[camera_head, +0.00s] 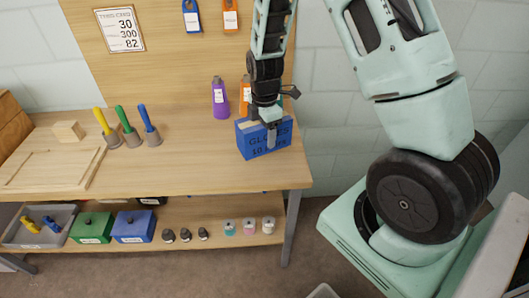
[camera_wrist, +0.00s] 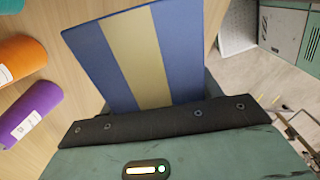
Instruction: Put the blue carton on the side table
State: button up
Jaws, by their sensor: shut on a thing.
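The blue carton (camera_head: 264,141), marked GLOVES, is at the right end of the wooden workbench (camera_head: 200,172). My gripper (camera_head: 270,125) comes down from above and is shut on the carton. I cannot tell whether the carton touches the bench or is just above it. In the wrist view the carton (camera_wrist: 88,50) shows a blue face with a tan stripe beyond the gripper's edge; the fingertips are hidden there. I cannot make out a side table for certain in either view.
A purple bottle (camera_head: 220,97) and an orange bottle (camera_head: 245,95) stand behind the carton. Yellow, green and blue-handled tools (camera_head: 128,128) stand to the left. Bins (camera_head: 133,226) and small jars (camera_head: 249,226) fill the lower shelf. Floor (camera_head: 305,255) is open right of the bench.

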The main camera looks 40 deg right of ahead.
jog(key=shift+f+p, duration=0.3)
jog(key=shift+f, duration=2.9)
jog(key=shift+f, duration=0.2)
jog(key=o, duration=1.2)
jog(key=shift+r, duration=0.15)
